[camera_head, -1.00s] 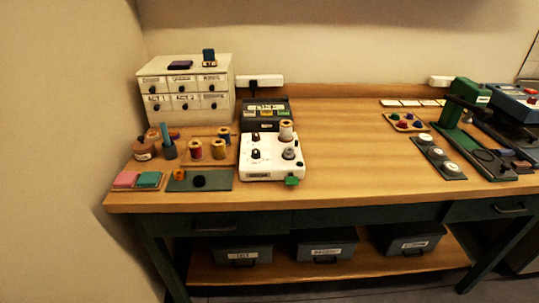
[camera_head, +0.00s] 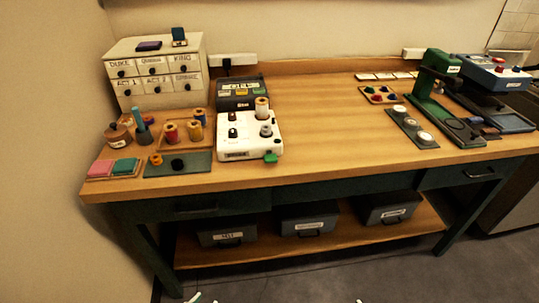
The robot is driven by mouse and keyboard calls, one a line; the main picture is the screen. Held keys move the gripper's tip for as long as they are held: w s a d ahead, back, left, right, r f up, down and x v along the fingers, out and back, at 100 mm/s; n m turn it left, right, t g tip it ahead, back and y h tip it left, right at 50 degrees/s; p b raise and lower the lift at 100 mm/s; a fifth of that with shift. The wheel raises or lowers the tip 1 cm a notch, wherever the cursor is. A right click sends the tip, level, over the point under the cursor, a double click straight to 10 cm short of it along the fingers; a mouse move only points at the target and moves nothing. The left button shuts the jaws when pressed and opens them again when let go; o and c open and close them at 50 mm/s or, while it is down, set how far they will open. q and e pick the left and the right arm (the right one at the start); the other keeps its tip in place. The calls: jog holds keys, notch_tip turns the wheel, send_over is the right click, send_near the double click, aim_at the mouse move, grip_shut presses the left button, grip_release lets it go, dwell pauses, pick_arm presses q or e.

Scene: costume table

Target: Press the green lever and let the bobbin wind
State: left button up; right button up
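The white winding machine (camera_head: 236,150) stands on the left half of the table. Its green lever (camera_head: 271,158) sticks out at the front right corner. A grey bobbin (camera_head: 266,131) sits on the right of its top, with a spool of pale gold thread (camera_head: 262,108) upright behind it. Dark knobs are on the left of its top. Whether the bobbin is turning cannot be told. Neither gripper can be made out; only tiny pale slivers show at the bottom edge, too small to identify.
A dark device (camera_head: 241,92) stands directly behind the machine. A green mat (camera_head: 178,164) and a tray of spools (camera_head: 180,138) lie to its left. A green press (camera_head: 433,85) stands far right. The table middle (camera_head: 325,120) is clear. Bins (camera_head: 307,219) sit below.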

pick_arm(q)
grip_shut()
dwell(1.0)
